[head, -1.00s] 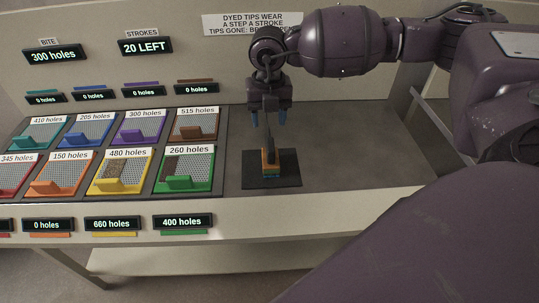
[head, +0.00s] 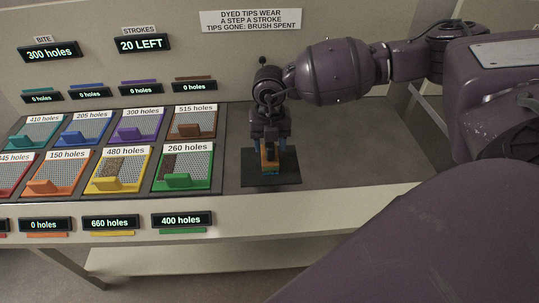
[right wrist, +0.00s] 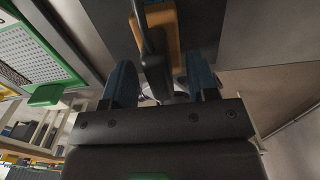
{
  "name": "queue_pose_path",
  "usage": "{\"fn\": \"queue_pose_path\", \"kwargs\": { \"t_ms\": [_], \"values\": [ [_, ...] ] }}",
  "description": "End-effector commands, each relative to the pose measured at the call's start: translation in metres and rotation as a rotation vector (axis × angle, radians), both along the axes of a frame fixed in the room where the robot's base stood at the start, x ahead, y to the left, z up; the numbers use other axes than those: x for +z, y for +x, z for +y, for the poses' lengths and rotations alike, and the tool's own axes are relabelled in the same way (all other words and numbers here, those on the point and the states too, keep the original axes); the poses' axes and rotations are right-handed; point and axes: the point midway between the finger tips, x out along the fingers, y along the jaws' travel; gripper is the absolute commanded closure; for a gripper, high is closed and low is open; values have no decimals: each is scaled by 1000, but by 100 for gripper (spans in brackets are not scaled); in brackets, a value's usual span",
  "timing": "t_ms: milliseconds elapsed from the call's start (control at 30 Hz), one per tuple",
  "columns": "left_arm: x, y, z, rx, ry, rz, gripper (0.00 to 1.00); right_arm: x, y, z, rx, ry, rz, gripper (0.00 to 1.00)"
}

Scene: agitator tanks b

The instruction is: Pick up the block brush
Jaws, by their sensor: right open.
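The block brush (head: 269,164) stands upright on a dark square mat (head: 289,181) on the counter. It has an orange block, a dark upright handle and a blue-teal edge at its base. My right gripper (head: 270,152) is directly over the brush, pointing down, with its blue fingers open. In the right wrist view, the dark handle of the brush (right wrist: 152,50) lies between the two open fingers (right wrist: 160,80), with gaps showing beside it. My left gripper is not in view.
Left of the mat, a dark tray (head: 222,150) holds several coloured perforated panels with hole-count labels. Displays line the back wall and the counter's front edge, one reading "20 LEFT" (head: 146,45). The counter right of the mat (head: 350,160) is clear.

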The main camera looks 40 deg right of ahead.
Motion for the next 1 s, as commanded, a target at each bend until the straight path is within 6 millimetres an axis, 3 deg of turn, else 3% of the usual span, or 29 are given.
{"fn": "queue_pose_path", "kwargs": {
  "t_ms": [133,367,700,1000],
  "values": [
    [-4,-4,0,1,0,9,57,-17,0,0,0,1,0,47],
    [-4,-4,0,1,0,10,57,-18,0,0,0,1,-1,47],
    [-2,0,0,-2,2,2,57,-17,0,0,0,1,0,99],
    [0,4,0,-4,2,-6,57,-17,0,0,0,2,-1,100]
  ]
}}
